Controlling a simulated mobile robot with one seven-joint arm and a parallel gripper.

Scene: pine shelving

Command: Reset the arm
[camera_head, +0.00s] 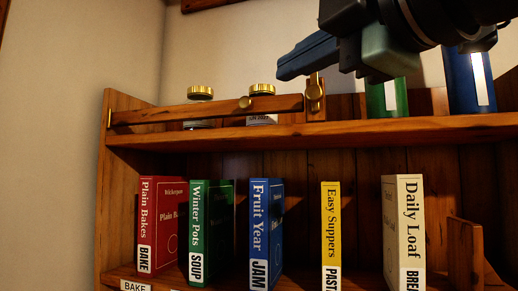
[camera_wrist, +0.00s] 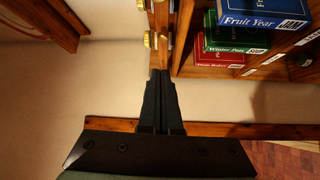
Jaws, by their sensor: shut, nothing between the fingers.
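My gripper (camera_head: 306,56) is in the upper right of the head view, in front of and above the top shelf. Its dark fingers point left and lie together with nothing between them. In the wrist view my gripper (camera_wrist: 161,75) shows its two fingers side by side in the middle, shut and empty. The fingertips appear close to the wooden rail in the wrist view; I cannot tell whether they touch it. Part of my arm hides the green and blue items on the upper shelf.
The pine shelf (camera_head: 230,133) has a wooden rail (camera_head: 200,111) along its top, with brass-lidded jars (camera_head: 200,92) behind. Below stand several books, including Plain Bakes (camera_head: 162,225), Fruit Year (camera_head: 266,230) and Daily Loaf (camera_head: 404,230). The wall side at left is clear.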

